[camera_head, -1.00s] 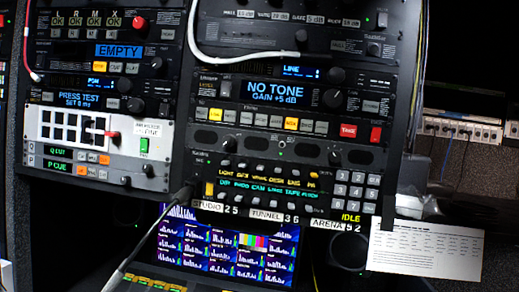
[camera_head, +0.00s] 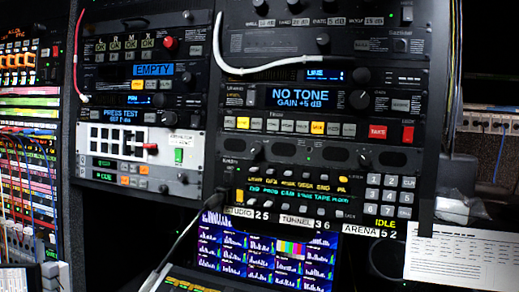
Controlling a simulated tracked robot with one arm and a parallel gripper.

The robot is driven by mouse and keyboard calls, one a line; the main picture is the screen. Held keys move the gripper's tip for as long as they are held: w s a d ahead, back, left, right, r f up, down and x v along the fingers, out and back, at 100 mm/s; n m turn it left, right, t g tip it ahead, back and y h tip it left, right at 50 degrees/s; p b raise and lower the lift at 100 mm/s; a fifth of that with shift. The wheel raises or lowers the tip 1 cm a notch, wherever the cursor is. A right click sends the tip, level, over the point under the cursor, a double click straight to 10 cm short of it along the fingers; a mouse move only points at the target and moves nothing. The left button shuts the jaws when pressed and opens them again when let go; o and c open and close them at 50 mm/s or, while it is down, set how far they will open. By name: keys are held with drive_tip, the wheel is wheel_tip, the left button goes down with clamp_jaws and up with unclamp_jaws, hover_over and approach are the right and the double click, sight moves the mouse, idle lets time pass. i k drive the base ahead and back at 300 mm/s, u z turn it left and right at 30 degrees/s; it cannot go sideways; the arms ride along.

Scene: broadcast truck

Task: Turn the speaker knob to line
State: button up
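My gripper is not in view. Two small knobs stand beside small blue displays in the racks. One knob (camera_head: 361,75) is right of a display reading LINE (camera_head: 316,75) in the right rack. Another knob (camera_head: 158,100) is right of a display that appears to read PGM (camera_head: 138,99) in the left rack. The printed labels are too small to read, so I cannot tell which one is the speaker knob. Nothing touches either knob.
A tone unit showing NO TONE (camera_head: 300,96) has its own knob (camera_head: 359,99) just below the LINE display. A white cable (camera_head: 240,70) loops in front of the right rack. A paper sheet (camera_head: 460,258) is at lower right.

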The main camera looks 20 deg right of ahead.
sight(257, 147)
drive_tip(key=i, duration=0.95)
